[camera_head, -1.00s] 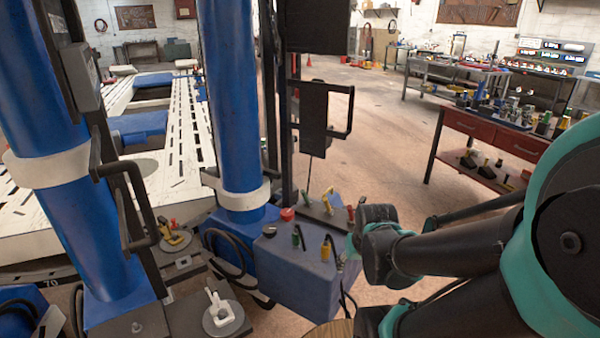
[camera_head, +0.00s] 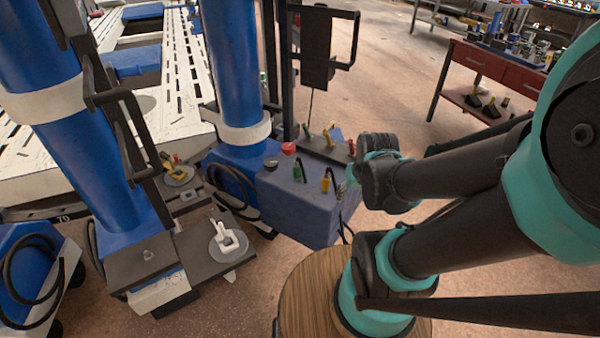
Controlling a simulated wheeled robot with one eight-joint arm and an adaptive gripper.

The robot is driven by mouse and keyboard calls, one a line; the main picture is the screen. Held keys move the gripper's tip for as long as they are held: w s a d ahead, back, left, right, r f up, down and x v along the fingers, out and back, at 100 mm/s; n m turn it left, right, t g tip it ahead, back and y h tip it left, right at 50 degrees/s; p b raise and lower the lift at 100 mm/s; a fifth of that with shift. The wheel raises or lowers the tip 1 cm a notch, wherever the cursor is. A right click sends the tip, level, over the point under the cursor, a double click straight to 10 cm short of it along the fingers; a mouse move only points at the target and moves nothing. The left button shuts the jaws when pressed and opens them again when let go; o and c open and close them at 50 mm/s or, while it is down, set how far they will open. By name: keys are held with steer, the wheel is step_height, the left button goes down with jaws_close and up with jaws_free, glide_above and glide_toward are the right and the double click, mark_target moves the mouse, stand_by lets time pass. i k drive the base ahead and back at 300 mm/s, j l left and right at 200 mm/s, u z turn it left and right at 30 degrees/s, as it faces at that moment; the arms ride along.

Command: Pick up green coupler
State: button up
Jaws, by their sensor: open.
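A small green coupler (camera_head: 297,171) with a dark hose end stands on the blue box-shaped unit (camera_head: 288,205), near its front left edge. A second green piece (camera_head: 306,131) stands farther back, by the dark strip at the rear of the unit. I cannot tell from the picture which of the two the task means. My black and teal arm links show at the right, beside the blue unit. My gripper does not show clearly in this view.
Yellow (camera_head: 325,184) and red (camera_head: 351,147) couplers and a red button (camera_head: 288,148) are close by. A blue column (camera_head: 235,70) rises behind left. A dark plate holds a white fitting (camera_head: 228,238). A red-drawered bench (camera_head: 485,66) stands back right, with open floor between.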

mark_target(296, 170)
steer(key=u, duration=2.4)
steer(key=k+l+z, duration=0.25)
steer(key=l, duration=0.25)
steer(key=k+l+z, duration=0.2)
steer(key=l, duration=0.35)
steer(key=k+l+z, duration=0.25)
steer(key=l, duration=0.3)
steer(key=l+z, duration=0.2)
steer(key=l, duration=0.4)
steer(key=k+l+z, duration=0.1)
steer(key=l+z, duration=0.15)
steer(key=l, duration=0.35)
